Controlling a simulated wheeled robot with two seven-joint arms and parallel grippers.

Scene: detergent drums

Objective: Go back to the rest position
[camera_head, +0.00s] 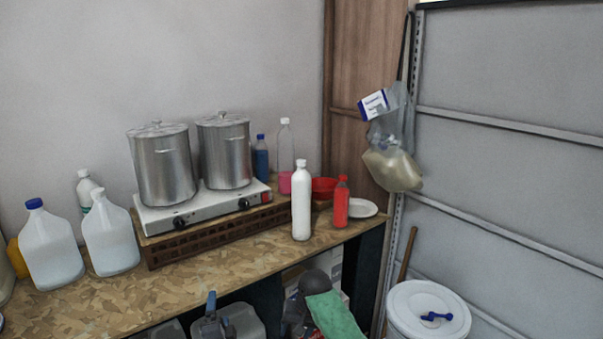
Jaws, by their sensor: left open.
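I cannot make out either of my grippers in the head view, and no arm of mine shows clearly. A white drum (402,315) stands on the floor at the lower right. Its white lid (425,298) is on, with a dark blue piece (436,317) lying on top. The bottom edge of the picture cuts the drum off.
A wooden worktop (235,268) holds two metal pots (163,170) on a white hot plate (205,206), jugs (50,247), a white bottle (301,205) and a red bottle (341,203). Canisters (243,322) and a green cloth (335,315) are below. A bag (392,168) hangs right.

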